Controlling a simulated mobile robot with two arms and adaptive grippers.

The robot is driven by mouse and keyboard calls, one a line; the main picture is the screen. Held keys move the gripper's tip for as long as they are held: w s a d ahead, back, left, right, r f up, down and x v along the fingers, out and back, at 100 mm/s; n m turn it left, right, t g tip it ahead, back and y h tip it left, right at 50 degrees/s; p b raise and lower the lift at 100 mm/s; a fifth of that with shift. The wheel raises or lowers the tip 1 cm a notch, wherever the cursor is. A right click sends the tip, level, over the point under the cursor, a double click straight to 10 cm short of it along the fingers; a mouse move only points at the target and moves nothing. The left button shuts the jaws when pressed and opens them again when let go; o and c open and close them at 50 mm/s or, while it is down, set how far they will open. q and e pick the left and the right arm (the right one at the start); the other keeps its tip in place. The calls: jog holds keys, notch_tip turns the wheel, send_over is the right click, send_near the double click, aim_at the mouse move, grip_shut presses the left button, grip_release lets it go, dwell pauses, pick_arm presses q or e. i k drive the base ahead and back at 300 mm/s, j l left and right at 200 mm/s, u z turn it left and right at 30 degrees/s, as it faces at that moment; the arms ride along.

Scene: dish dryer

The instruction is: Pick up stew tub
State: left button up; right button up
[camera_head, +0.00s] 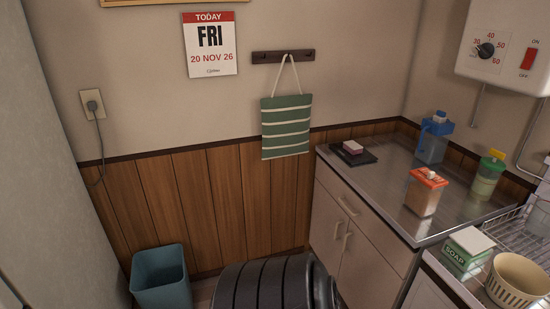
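A clear tub with an orange-red lid (425,194) and pinkish-brown contents stands upright on the steel counter. It looks like the stew tub, but I see no label that confirms it. Neither gripper is in view. A black ribbed part, probably of my own arm, fills the bottom middle of the picture.
A dark tray (366,158) with a pink sponge lies at the counter's back left. A SOAP box (467,250), a cream basket (517,282) and a wire rack (523,232) stand at the right. A blue bin (160,280) stands on the floor. The counter's left part is mostly clear.

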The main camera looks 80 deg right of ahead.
aim_at(422, 196)
jog(key=z, duration=3.8)
